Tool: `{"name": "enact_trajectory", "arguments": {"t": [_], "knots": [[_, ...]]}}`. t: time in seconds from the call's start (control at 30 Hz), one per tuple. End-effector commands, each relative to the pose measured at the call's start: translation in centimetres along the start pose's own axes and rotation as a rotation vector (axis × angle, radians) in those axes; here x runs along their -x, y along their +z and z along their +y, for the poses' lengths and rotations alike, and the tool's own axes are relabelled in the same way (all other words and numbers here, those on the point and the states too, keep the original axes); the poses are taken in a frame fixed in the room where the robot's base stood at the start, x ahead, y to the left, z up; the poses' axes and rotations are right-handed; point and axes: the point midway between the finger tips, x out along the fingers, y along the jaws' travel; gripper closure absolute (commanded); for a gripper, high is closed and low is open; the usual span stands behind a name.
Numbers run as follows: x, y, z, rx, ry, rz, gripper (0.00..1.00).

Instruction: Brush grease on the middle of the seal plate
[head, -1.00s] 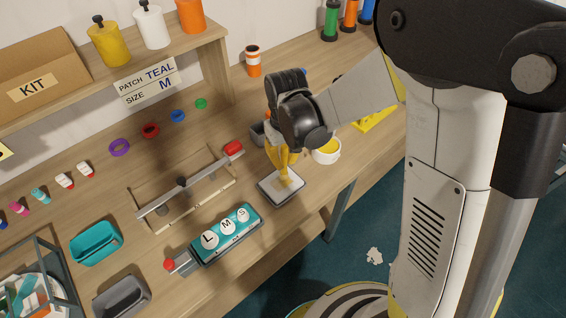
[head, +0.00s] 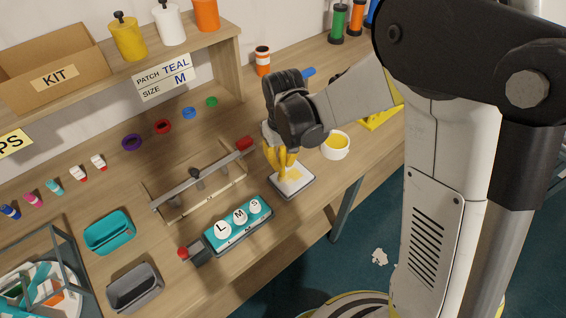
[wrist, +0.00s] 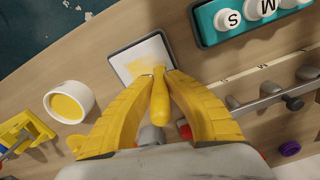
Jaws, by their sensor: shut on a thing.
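The seal plate (head: 303,183) is a pale square with a dark rim, lying flat near the bench's front edge. It also shows in the wrist view (wrist: 125,66), with a yellow grease smear (wrist: 143,66) around its middle. My gripper (head: 286,174) is over the plate, its yellow fingers pointing down. In the wrist view, my gripper (wrist: 159,75) is shut on a yellow-handled brush (wrist: 160,98). The brush's far end is at the plate's near side; its bristles are hidden, so I cannot tell whether they touch. A white tub of yellow grease (head: 336,146) stands to the right.
A teal block with buttons L, M, S (head: 238,225) lies left of the plate. A teal bin (head: 109,232) and grey bin (head: 135,287) are at left. A yellow stand (head: 383,118) is beyond the tub.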

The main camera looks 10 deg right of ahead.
Motion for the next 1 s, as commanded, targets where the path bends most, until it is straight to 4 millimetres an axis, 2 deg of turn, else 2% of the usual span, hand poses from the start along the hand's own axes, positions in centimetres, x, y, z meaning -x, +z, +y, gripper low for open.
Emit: {"name": "enact_trajectory", "arguments": {"t": [0.1,0.17,0.7,1.0], "knots": [[0.7,-0.2,0.0,-0.001,0.0,0.0,1.0],[2.4,-0.2,0.1,-0.001,0.0,0.0,1.0],[7.1,-1.1,0.5,-0.005,0.0,0.0,1.0],[8.1,-1.2,0.6,-0.006,0.0,0.0,1.0]]}}
